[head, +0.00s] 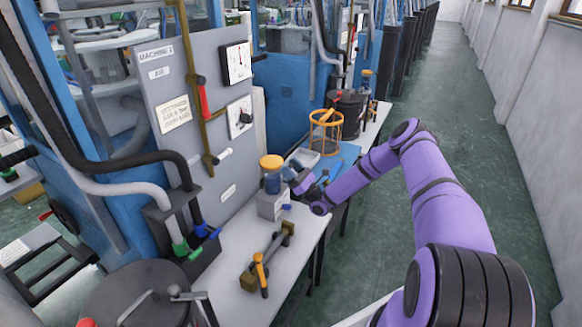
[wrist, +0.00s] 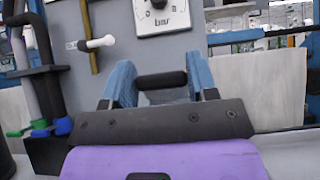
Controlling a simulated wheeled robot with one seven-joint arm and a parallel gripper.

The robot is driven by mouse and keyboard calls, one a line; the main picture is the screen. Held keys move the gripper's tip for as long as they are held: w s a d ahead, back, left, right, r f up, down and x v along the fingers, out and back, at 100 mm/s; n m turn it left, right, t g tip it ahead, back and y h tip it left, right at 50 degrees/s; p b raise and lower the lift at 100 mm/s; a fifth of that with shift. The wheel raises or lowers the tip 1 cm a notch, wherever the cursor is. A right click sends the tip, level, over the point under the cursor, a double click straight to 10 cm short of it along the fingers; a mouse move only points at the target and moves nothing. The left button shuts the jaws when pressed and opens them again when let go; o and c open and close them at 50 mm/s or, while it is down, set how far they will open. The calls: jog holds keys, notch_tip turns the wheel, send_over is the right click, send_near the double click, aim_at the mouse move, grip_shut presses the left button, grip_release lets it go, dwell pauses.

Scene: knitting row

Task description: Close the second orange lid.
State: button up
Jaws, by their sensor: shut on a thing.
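An orange lid (head: 271,161) sits on a small blue-grey jar on a grey block at the near table. It looks seated on the jar, though I cannot tell if it is tight. A second small jar with an orange lid (head: 367,73) stands farther down the row. My gripper (head: 291,173) is just right of the near jar. In the wrist view its two blue fingers (wrist: 162,80) flank a short dark bar (wrist: 161,79) and are shut on it. No orange lid shows in the wrist view, and what the bar belongs to is hidden.
An orange wire basket (head: 326,128) and a black canister (head: 347,108) stand beyond my gripper. A tool with an orange handle (head: 261,274) lies on the near table. A grey panel (head: 180,110) with gauges and valves rises behind. The aisle floor (head: 440,110) at right is clear.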

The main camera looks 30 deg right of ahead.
dwell(0.3)
jog(key=o, duration=1.3)
jog(key=shift+f, duration=0.1)
jog(key=v, duration=1)
jog(key=shift+s+d+f, duration=0.15)
jog(key=shift+s+f, duration=0.05)
jog(key=shift+f, duration=0.1)
